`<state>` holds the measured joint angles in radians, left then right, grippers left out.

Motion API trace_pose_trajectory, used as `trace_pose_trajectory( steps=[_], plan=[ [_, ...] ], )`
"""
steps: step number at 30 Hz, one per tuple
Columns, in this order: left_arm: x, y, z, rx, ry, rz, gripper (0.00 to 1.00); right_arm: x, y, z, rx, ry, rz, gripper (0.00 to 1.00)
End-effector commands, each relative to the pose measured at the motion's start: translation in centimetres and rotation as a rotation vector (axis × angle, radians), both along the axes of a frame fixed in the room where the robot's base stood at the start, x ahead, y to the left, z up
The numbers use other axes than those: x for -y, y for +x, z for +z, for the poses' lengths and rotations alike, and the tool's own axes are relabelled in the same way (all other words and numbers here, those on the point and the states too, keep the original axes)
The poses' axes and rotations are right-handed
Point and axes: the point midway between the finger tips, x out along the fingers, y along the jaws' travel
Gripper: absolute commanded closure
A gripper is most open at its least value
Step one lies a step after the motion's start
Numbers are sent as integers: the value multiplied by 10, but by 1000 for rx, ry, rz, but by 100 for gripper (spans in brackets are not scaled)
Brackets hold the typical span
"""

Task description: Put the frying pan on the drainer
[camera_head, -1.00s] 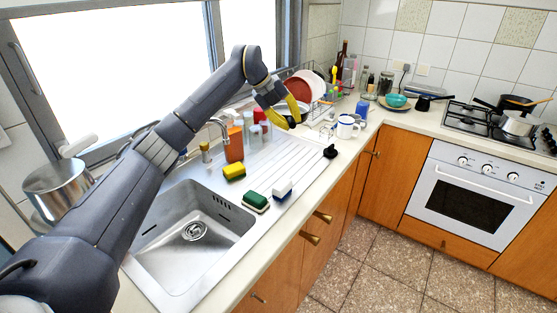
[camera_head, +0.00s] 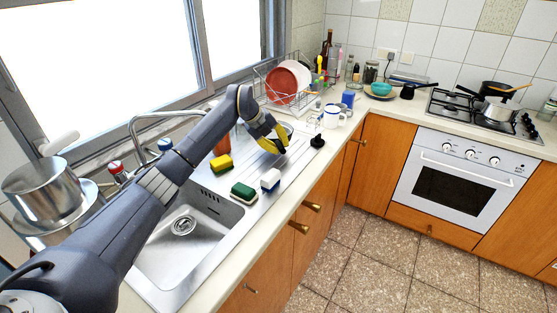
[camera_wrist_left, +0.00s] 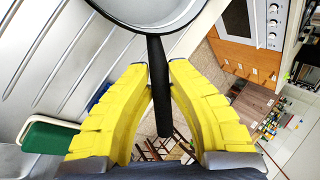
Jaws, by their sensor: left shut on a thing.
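My left gripper (camera_head: 275,146) has yellow fingers shut on the black handle of the frying pan (camera_head: 289,127). In the left wrist view the fingers (camera_wrist_left: 160,75) close around the handle, and the round pan (camera_wrist_left: 150,12), grey inside with a dark rim, is cut off at the top. In the head view the gripper and arm hide most of the pan. The pan is over the ridged metal drainer (camera_head: 293,163) beside the sink basin; I cannot tell whether it touches. My right gripper is not in view.
A black object (camera_head: 318,141) lies at the drainer's right edge. Beyond are a white mug (camera_head: 332,117) and a wire dish rack (camera_head: 268,84) with plates.

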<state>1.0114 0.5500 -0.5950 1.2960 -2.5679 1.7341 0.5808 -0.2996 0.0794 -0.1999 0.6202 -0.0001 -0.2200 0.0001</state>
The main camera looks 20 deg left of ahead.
Motion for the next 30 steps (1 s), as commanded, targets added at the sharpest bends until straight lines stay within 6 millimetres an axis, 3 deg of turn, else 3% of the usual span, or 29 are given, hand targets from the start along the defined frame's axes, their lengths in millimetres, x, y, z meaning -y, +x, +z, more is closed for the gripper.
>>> trace_pose_trajectory(
  steps=[3, 14, 24, 30],
  plan=[
    [0, 0, -12, 4, 0, -1, 100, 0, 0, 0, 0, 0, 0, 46],
    [0, 1, -26, 4, 0, -2, 100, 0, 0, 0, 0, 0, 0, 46],
    [0, 1, -62, 4, 0, -1, 100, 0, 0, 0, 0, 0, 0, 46],
    [0, 0, -65, 3, 0, -1, 100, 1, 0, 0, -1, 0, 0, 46]
  ],
)
